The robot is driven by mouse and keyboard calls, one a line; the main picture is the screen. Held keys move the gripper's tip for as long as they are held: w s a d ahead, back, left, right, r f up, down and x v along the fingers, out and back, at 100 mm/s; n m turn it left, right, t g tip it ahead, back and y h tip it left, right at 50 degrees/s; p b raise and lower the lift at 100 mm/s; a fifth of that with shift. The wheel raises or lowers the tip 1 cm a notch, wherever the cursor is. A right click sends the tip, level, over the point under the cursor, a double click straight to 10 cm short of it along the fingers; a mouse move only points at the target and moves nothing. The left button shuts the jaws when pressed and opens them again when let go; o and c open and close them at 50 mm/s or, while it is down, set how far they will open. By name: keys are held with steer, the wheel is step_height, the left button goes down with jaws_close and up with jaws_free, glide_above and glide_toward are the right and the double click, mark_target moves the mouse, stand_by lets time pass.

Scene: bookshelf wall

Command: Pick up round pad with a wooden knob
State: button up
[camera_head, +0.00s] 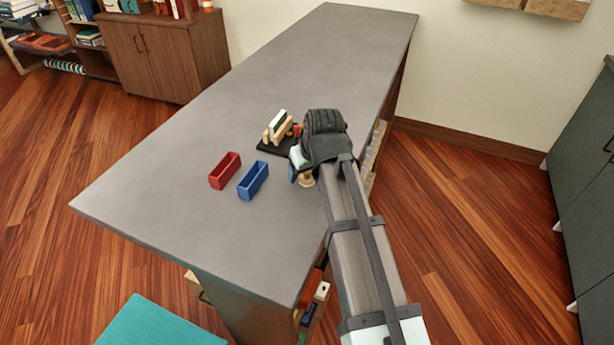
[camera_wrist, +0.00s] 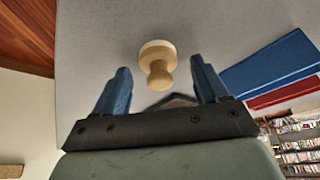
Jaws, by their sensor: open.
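The round pad with a wooden knob (camera_wrist: 158,62) stands on the grey table in the wrist view. It has a pale round base and a light wooden knob. In the head view a small part of it (camera_head: 306,181) shows beside my gripper, and the rest is hidden by my arm. My gripper (camera_wrist: 160,82) is open, with its two blue fingers apart and the knob seen between and just beyond the fingertips. I cannot tell whether the fingers touch it. In the head view my gripper (camera_head: 298,172) is low over the table near its right edge.
A blue open box (camera_head: 253,181) and a red open box (camera_head: 225,171) stand left of my gripper. A black base with wooden blocks (camera_head: 279,132) is just behind it. The grey table (camera_head: 170,185) is clear at the left and far end.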

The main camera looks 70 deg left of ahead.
steer(key=shift+f, duration=0.2)
steer(key=c, duration=1.1)
steer(key=shift+a+r, duration=0.1)
steer(key=shift+r, duration=0.05)
steer(key=shift+c, duration=0.2)
step_height(320, 180, up, 10)
steer(key=shift+f, duration=0.1)
steer(key=o, duration=0.5)
steer(key=c, duration=0.4)
